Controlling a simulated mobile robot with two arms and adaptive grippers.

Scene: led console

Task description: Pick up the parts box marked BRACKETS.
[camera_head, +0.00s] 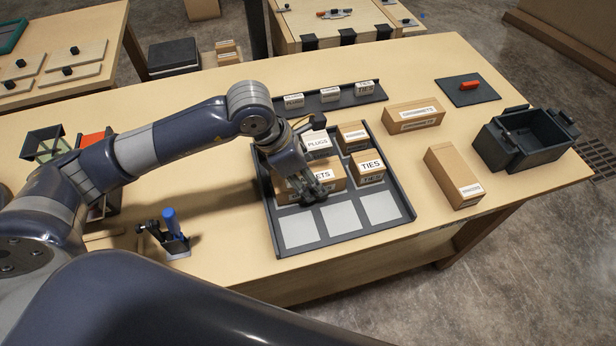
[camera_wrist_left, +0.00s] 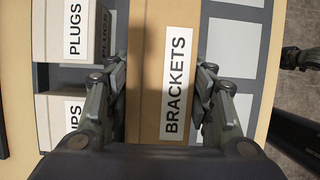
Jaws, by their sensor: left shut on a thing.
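The cardboard parts box marked BRACKETS (camera_wrist_left: 149,70) fills the middle of the left wrist view, its label facing the camera. My left gripper (camera_wrist_left: 162,78) has one finger on each long side of it and is shut on it. In the head view my left gripper (camera_head: 312,187) covers part of the box (camera_head: 334,173), and only the end of its label shows. The box is at the tray (camera_head: 276,235), in front of the PLUGS box (camera_head: 317,143) and beside the TIES box (camera_head: 368,167). I cannot tell whether it is lifted.
Three grey empty slots lie at the tray's near side. A rack with small labelled boxes (camera_head: 331,90) stands behind. Two cardboard boxes (camera_head: 413,115) (camera_head: 452,178) and a dark open bin (camera_head: 535,137) are at right. A blue-handled tool (camera_head: 171,225) stands at left.

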